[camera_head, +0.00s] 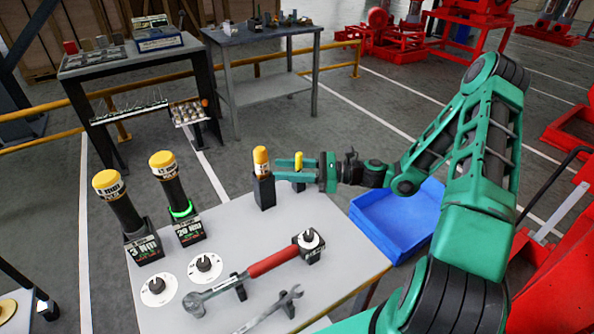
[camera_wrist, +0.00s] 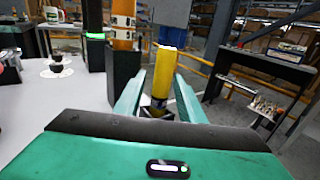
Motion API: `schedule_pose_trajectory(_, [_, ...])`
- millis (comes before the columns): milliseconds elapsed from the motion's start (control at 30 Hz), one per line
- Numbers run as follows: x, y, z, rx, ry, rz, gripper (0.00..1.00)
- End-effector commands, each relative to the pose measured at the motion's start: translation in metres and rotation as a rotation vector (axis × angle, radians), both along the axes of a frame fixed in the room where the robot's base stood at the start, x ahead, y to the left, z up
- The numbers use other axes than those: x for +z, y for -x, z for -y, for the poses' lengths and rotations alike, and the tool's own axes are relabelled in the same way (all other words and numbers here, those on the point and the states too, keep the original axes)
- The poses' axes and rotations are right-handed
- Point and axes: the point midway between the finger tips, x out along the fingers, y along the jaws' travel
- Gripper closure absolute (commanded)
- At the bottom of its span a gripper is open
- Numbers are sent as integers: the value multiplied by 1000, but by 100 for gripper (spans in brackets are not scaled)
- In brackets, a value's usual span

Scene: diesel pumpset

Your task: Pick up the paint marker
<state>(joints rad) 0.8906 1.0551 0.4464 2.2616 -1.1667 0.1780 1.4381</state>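The paint marker is a slim yellow rod (camera_wrist: 164,72) with a pale top. It stands upright between the two teal fingers of my gripper (camera_wrist: 160,88) in the wrist view. A gap shows at the left finger; contact on the right is unclear. In the head view the marker (camera_head: 299,159) shows above and below the near finger, close to the far right corner of the grey table (camera_head: 235,225). My gripper (camera_head: 296,171) is level and points left, with its fingers apart around the marker. The marker's lower end is partly hidden, and its support is unclear.
A black block with an orange-yellow top (camera_head: 264,190) stands just beyond the fingertips. Two tall yellow-capped testers (camera_head: 130,215) (camera_head: 182,205) stand farther left. A red-handled wrench (camera_head: 270,264) lies on the table. A blue bin (camera_head: 400,220) is right of the table.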

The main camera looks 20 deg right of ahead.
Motion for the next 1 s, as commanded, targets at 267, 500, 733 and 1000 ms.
schedule_pose_trajectory(267, [0, -1, -1, 0, 0, 0, 71])
schedule_pose_trajectory(500, [0, -1, -1, -1, 1, 0, 100])
schedule_pose_trajectory(733, [0, -1, -1, -1, 0, -1, 100])
schedule_pose_trajectory(1000, [17, -1, 0, -1, 2, 2, 100])
